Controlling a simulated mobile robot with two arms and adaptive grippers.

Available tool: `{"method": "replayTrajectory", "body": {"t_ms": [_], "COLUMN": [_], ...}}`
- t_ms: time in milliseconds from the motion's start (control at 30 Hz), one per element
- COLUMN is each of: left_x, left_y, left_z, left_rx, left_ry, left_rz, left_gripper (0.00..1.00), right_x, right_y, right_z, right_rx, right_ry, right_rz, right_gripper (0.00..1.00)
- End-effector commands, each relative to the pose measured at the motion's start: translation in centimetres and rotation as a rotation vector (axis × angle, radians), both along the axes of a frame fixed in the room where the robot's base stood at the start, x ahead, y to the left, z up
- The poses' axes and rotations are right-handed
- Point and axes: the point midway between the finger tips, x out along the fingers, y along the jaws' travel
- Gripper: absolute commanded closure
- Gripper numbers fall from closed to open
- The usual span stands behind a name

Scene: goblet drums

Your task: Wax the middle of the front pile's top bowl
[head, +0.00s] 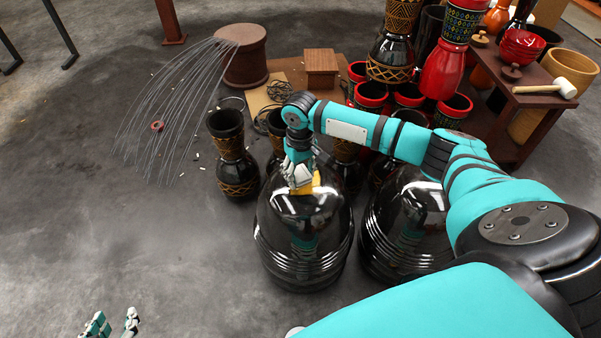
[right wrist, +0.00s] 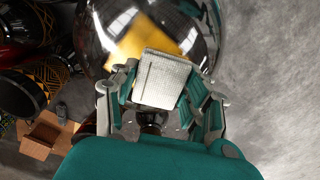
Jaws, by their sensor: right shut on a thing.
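Two piles of glossy black upturned bowls stand side by side: the left pile (head: 300,245), a little lower in the picture, and the right pile (head: 405,225). My right gripper (head: 300,181) is over the far upper side of the left pile's top bowl. It is shut on a pale woven pad (right wrist: 162,80), seen in the right wrist view, with yellow (head: 309,187) by the fingertips. The pad is at the bowl's shiny surface (right wrist: 95,40); whether it touches is unclear. My left gripper (head: 113,325) is open and empty at the bottom left.
A black drum (head: 233,165) with gold netting stands left of the piles. Behind are red-rimmed drums (head: 369,96), a small brown box (head: 321,68) and a round brown block (head: 244,57) with fanned wires. A mallet (head: 552,89) lies on the right table. The left floor is mostly clear.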

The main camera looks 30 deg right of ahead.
Motion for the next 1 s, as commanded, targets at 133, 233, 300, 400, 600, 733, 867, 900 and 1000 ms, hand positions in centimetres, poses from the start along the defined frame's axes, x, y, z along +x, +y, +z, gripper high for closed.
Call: {"method": "replayTrajectory", "body": {"t_ms": [133, 233, 300, 400, 600, 733, 867, 900, 1000], "left_x": [0.0, 0.0, 0.1, 0.1, 0.2, 0.2, 0.2, 0.2, 0.2], "left_y": [0.0, 0.0, 0.0, 0.0, 0.0, 0.0, -0.1, -0.1, -0.2], "left_z": [0.0, 0.0, 0.0, 0.1, 0.1, 0.2, 0.2, 0.2, 0.3], "left_rx": [0.0, 0.0, 0.0, -0.001, -0.002, -0.003, -0.003, -0.003, -0.005], "left_ry": [-0.001, -0.002, -0.003, -0.006, -0.012, -0.015, -0.016, -0.017, -0.017], "left_rz": [0.0, 0.001, 0.001, 0.001, 0.0, 0.0, 0.0, 0.0, -0.002], "left_gripper": [0.6, 0.6, 0.6, 0.6, 0.6, 0.6, 0.6, 0.6, 0.6], "right_x": [0.0, 0.0, 0.0, 0.0, 0.0, 0.0, 0.0, 0.0, 0.0], "right_y": [0.0, 0.0, 0.0, 0.0, 0.0, 0.0, 0.0, 0.0, 0.0], "right_z": [-0.3, -0.5, -0.6, -0.8, -1.2, -1.5, -1.8, -1.9, -1.9], "right_rx": [0.0, 0.001, 0.001, 0.001, 0.001, 0.0, 0.0, 0.0, 0.0], "right_ry": [0.001, 0.0, 0.0, -0.001, -0.001, 0.0, 0.001, 0.001, 0.0], "right_rz": [0.0, 0.0, 0.0, 0.001, 0.001, 0.0, 0.0, 0.0, 0.0], "right_gripper": [0.79, 0.79, 0.79, 0.79, 0.79, 0.79, 0.79, 0.79, 0.79]}}
